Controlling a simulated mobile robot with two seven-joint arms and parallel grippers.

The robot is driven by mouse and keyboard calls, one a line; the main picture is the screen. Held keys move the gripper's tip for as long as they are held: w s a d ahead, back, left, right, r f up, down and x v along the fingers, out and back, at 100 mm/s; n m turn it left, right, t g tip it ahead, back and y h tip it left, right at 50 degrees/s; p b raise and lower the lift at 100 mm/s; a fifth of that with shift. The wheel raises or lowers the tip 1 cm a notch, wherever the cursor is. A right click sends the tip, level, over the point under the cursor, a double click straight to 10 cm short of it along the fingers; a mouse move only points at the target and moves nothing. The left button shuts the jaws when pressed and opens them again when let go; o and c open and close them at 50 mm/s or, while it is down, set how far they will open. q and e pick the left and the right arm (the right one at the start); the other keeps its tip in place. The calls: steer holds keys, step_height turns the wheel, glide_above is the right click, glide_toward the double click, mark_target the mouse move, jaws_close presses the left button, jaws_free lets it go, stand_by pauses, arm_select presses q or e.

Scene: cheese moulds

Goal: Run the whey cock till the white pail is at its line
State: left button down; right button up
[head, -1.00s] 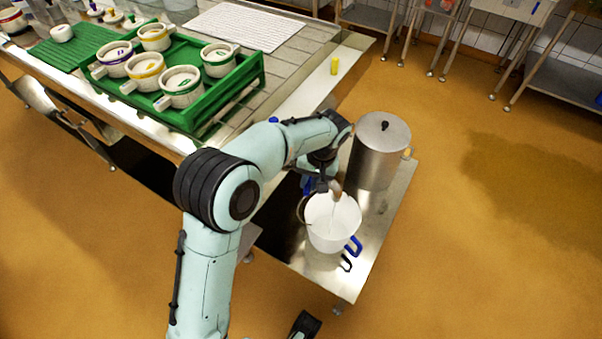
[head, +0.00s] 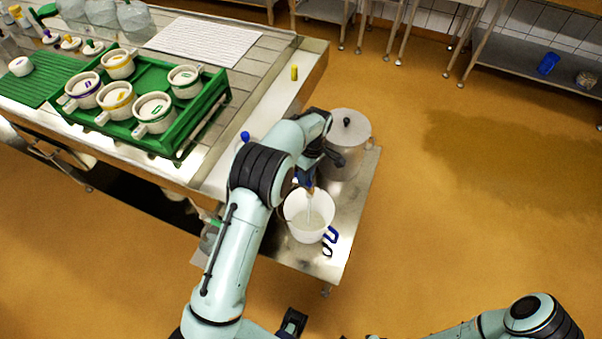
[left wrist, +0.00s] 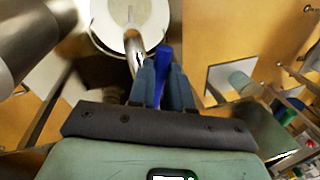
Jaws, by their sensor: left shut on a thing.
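The white pail (head: 296,228) with a blue handle stands upright on the steel stand below the table's end. A thin pale stream falls into it from the whey cock's spout, and a pale liquid surface shows inside. I cannot make out the line on the pail. My left gripper (head: 307,180) is above the pail's far rim. In the left wrist view my left gripper (left wrist: 164,82) is shut on the cock's blue lever (left wrist: 163,60), beside the metal spout (left wrist: 134,50). The pail (left wrist: 150,12) shows beyond the spout.
A green tray (head: 187,139) of several white moulds sits on the table, with a white ribbed mat (head: 205,40) behind. The orange floor to the right is clear.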

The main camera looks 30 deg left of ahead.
arm_select(q)
steer(key=shift+w+r+n+p, duration=0.1)
steer(key=shift+w+n+p, duration=0.65)
steer(key=shift+n+p, duration=0.15)
arm_select(e)
steer(key=shift+w+r, duration=0.3)
steer(key=shift+r, duration=0.3)
steer(key=shift+w+r, duration=0.25)
steer(key=shift+r, duration=0.35)
arm_select(q)
steer(key=c, duration=1.1)
jaws_free()
steer(key=shift+o, duration=0.2)
step_height(320, 180, up, 13)
steer(key=w+p, duration=0.2)
steer(key=shift+w, duration=0.25)
arm_select(e)
steer(key=w+r, duration=0.1)
steer(key=r, duration=0.1)
steer(key=shift+w+r, duration=0.35)
